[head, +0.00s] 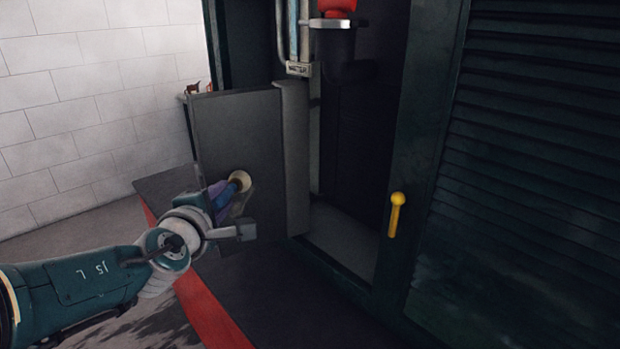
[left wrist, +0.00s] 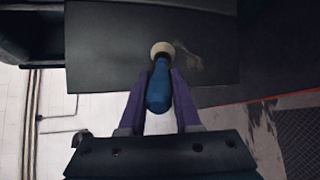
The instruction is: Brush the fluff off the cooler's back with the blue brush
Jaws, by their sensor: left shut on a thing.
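My left gripper (head: 226,199) is shut on the blue brush, with its purple fingers on either side of the handle; the fingers also show in the left wrist view (left wrist: 160,90). The brush (left wrist: 158,88) has a blue handle and a round, pale bristle head (head: 240,180). The head is at a flat dark grey panel (head: 236,125), which seems to be the cooler's back; I cannot tell whether it touches. In the left wrist view the panel (left wrist: 105,50) carries a pale smear of fluff (left wrist: 188,57) just right of the brush head. My right gripper is not in view.
A dark green louvred wall with a yellow handle (head: 396,213) stands to the right. A gauge tube (head: 299,40) and a red-topped part (head: 336,8) are at the top. A red edge strip (head: 212,310) borders the dark floor. White block wall is at the left.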

